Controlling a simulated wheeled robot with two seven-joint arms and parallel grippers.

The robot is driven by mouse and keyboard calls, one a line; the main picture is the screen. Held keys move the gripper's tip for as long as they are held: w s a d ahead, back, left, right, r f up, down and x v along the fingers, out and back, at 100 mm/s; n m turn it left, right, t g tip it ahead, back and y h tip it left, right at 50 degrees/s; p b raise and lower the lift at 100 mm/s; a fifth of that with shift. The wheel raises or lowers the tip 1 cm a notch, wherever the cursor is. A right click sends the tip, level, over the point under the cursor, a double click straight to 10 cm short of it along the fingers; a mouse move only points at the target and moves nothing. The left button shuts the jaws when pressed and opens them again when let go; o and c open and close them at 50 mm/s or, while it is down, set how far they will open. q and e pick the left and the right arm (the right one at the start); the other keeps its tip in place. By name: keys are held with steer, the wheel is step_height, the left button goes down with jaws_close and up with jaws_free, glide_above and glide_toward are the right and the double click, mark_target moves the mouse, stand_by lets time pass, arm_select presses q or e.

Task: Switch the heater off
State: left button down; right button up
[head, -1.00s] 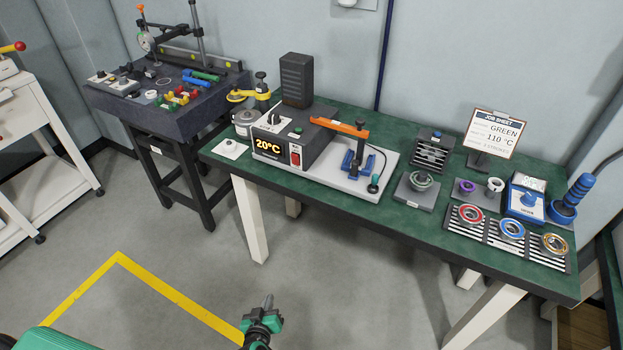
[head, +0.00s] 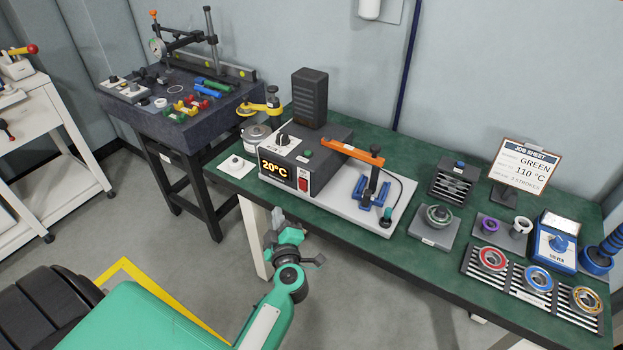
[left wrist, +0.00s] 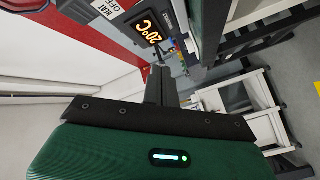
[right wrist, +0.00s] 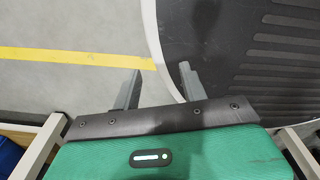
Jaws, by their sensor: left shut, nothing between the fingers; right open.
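The heater (head: 300,160) is a dark grey box on a light base plate on the green bench. Its front display (head: 276,170) reads 20°C in orange. A red switch (head: 303,184) sits on the front, right of the display. In the left wrist view the display (left wrist: 150,28) is close, with a label reading HEAT OFF (left wrist: 107,6) beside it. My left gripper (head: 277,219) is shut and empty, in front of and below the heater, apart from the switch. Its closed fingers show in the left wrist view (left wrist: 160,72). My right gripper (right wrist: 158,82) is open and empty above the floor.
An orange-handled lever (head: 352,151) with a blue fixture stands right of the heater. A white pad with a button (head: 236,166) lies to its left. A job sheet (head: 523,165) and several bearings on a rack (head: 510,283) are further right. The bench's front edge (head: 400,257) is near my left arm.

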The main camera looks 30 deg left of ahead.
mark_target(303, 185)
arm_select(q)
steer(key=shift+s, duration=0.1)
steer(key=shift+w+d+r+b, duration=0.15)
steer(key=shift+w+r+b, duration=0.05)
steer(key=shift+w, duration=1.25)
steer(key=shift+w+d+r+b, duration=0.1)
steer(key=shift+w+r+b, duration=0.1)
steer(key=shift+w, duration=1.3)
steer(key=shift+w+d+r+b, duration=0.15)
steer(key=shift+w+b, duration=0.05)
steer(key=shift+w, duration=1.25)
arm_select(e)
steer(key=shift+w+d+f, duration=0.15)
steer(key=shift+w+f, duration=0.1)
steer(key=shift+f, duration=0.1)
steer(key=shift+w, duration=0.1)
